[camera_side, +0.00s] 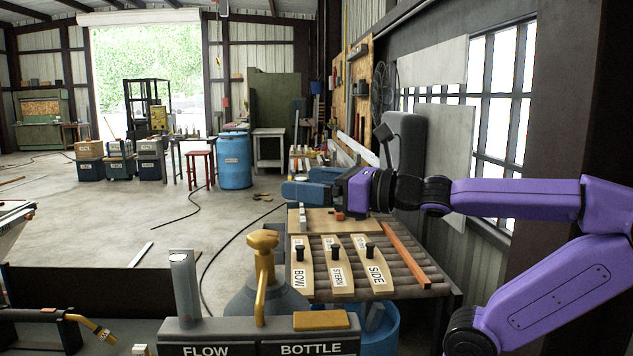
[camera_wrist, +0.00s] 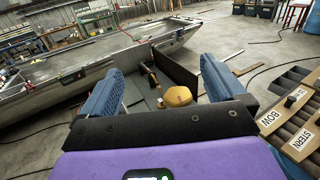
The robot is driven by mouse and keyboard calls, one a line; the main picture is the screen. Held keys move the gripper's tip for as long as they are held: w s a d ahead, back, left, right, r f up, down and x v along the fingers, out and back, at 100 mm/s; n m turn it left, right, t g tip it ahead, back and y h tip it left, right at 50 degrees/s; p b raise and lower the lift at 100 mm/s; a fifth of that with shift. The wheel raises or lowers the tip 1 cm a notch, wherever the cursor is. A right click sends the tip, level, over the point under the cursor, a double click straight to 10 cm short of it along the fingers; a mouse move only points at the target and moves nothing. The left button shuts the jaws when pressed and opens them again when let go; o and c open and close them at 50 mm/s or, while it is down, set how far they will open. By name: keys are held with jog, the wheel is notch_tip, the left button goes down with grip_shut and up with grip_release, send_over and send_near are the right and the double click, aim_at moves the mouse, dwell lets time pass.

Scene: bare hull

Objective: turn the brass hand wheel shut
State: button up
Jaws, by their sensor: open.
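The brass hand wheel (camera_side: 263,240) sits on top of a grey gas bottle (camera_side: 266,292) in the side view, front centre. A brass pipe or handle runs down from it. My gripper (camera_side: 300,184) is open and empty, with blue fingers pointing left, above and behind the wheel and apart from it. In the wrist view, the wheel (camera_wrist: 178,96) shows as a rounded brass shape beyond my open gripper (camera_wrist: 165,84), between the two fingers in the picture but farther off. Its lower part is hidden by my gripper's body.
A slatted bench holds wooden boards marked BOW (camera_side: 299,270), STERN (camera_side: 338,268) and SIDE (camera_side: 374,266), each with a black knob. In front stands a panel (camera_side: 258,338) marked FLOW and BOTTLE. A brass-tipped torch (camera_side: 98,328) lies left. A metal hull (camera_wrist: 70,78) shows beyond.

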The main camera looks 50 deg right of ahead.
jog(key=shift+s+d+r, duration=0.1)
jog(key=shift+s+r, duration=0.05)
jog(key=shift+s, duration=0.15)
jog(key=shift+w, duration=0.1)
jog(key=w+n+g+y, duration=0.2)
jog(key=w+n+y, duration=0.25)
jog(key=w, duration=0.25)
jog(key=n+g+y, duration=0.6)
jog(key=g+y, duration=0.1)
jog(key=g, duration=0.2)
send_near(263, 235)
jog(key=shift+g+y, duration=0.25)
jog(key=shift+g, duration=0.05)
jog(key=x, duration=1)
jog(key=shift+w+f, duration=0.2)
jog(key=shift+f, duration=0.15)
